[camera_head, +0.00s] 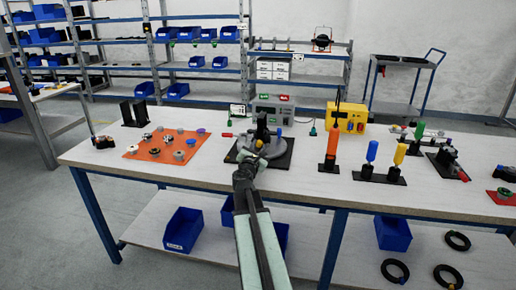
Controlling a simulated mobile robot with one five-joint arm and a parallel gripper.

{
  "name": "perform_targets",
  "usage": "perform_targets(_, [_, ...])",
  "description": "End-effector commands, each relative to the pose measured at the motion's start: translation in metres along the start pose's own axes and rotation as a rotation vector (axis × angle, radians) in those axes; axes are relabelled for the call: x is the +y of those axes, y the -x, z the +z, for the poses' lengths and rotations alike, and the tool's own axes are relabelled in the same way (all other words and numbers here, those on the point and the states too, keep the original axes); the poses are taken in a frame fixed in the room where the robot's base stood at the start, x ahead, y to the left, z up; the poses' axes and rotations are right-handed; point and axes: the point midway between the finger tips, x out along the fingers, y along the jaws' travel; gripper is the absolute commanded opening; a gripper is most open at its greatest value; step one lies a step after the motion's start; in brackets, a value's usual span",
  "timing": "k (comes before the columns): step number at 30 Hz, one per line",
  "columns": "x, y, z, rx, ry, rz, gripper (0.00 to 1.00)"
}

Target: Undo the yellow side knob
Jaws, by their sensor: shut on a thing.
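A fixture (272,148) with a round grey base and a black upright body stands on a black plate at the middle of the bench. A red-tipped handle (227,134) sticks out to its left, and a blue knob (280,132) shows on its right. My gripper (246,163) reaches up from below to the near left side of this fixture. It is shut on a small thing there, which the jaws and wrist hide.
An orange mat (135,150) with several round parts lies to the left. Upright orange (332,148), blue (372,152) and yellow (399,155) handled pieces stand to the right. A yellow box (346,118) and a grey control box (272,106) stand behind. Blue bins sit on the lower shelf.

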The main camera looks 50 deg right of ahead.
Motion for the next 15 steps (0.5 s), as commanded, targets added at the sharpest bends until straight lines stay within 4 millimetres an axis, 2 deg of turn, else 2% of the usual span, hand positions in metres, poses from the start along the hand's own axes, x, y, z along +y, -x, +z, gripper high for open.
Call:
perform_targets(8, [-0.0019, -0.0022, 0.0014, -0.002, 0.108, -0.004, 0.00])
perform_targets(15, [-0.0021, -0.0027, 0.0018, -0.002, 0.303, -0.005, 0.00])
